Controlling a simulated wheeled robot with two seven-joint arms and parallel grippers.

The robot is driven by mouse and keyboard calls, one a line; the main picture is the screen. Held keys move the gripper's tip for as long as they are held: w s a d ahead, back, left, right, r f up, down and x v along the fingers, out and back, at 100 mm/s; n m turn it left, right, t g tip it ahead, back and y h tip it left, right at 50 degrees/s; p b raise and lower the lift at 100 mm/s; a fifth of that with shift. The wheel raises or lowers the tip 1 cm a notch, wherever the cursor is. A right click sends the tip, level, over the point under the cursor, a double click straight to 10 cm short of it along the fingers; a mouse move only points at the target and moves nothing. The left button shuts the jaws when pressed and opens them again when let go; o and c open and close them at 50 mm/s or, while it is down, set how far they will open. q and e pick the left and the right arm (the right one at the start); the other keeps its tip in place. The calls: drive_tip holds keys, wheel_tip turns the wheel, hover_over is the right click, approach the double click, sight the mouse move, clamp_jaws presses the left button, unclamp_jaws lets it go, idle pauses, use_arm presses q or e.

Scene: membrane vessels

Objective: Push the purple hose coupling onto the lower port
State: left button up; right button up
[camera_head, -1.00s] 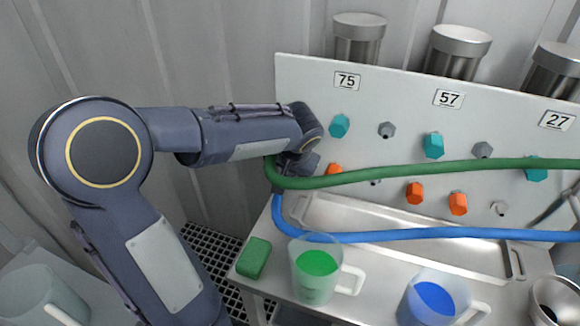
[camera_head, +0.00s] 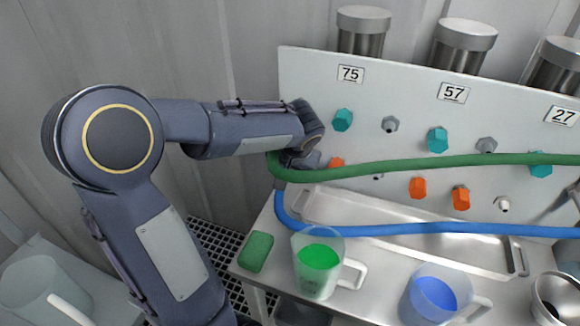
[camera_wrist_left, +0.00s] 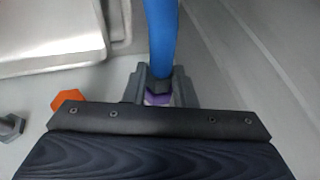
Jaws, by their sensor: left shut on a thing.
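My left gripper (camera_wrist_left: 160,84) is shut on the end of the blue hose (camera_wrist_left: 162,40). A band of the purple hose coupling (camera_wrist_left: 158,98) shows between its fingers, below a dark collar. In the head view the blue hose (camera_head: 400,231) rises at its left end to my left gripper (camera_head: 302,160), at the panel's left edge. The purple coupling is hidden there. Whether the coupling touches a port cannot be seen. My right gripper is out of view.
The green hose (camera_head: 430,167) crosses the panel (camera_head: 310,82) in front of the lower fittings. An orange cap (camera_wrist_left: 66,99) and a grey fitting (camera_wrist_left: 10,127) lie left of my fingers in the wrist view. Below are a tray (camera_head: 385,213), a green sponge (camera_head: 256,251) and jugs.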

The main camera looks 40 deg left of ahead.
use_arm(q)
clamp_jaws()
drive_tip(key=shift+s+d, duration=0.1)
drive_tip(key=shift+s, duration=0.05)
drive_tip(key=shift+s+d+b, duration=0.2)
drive_tip(key=shift+s+d, duration=0.05)
drive_tip(key=shift+s, duration=0.55)
drive_tip(key=shift+s+d+b, duration=0.25)
drive_tip(key=shift+s, duration=0.6)
drive_tip(key=shift+s+d+b, duration=0.2)
drive_tip(key=shift+s+d, duration=0.05)
drive_tip(key=shift+s, duration=0.55)
